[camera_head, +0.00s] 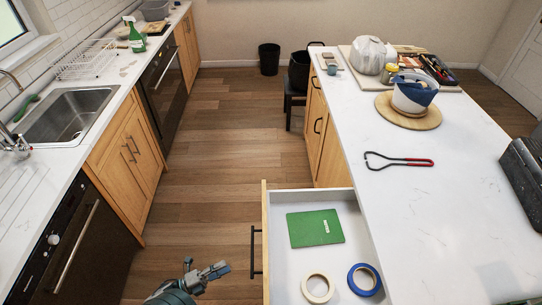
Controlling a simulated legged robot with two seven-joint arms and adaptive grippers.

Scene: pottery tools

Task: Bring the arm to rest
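My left gripper (212,272) is at the bottom of the head view, above the wooden floor and just left of the open drawer (285,200). It is apart from the drawer's dark handle (254,252). I see nothing held in it, but its small, angled fingers do not show clearly whether they are open or shut. My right gripper is not in view.
The drawer holds a green board (315,229), a cream tape roll (318,288) and a blue one (364,280). Red-handled tongs (398,161) and a blue-white pot (414,92) are on the white worktop (450,210). The floor aisle (215,160) is clear.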

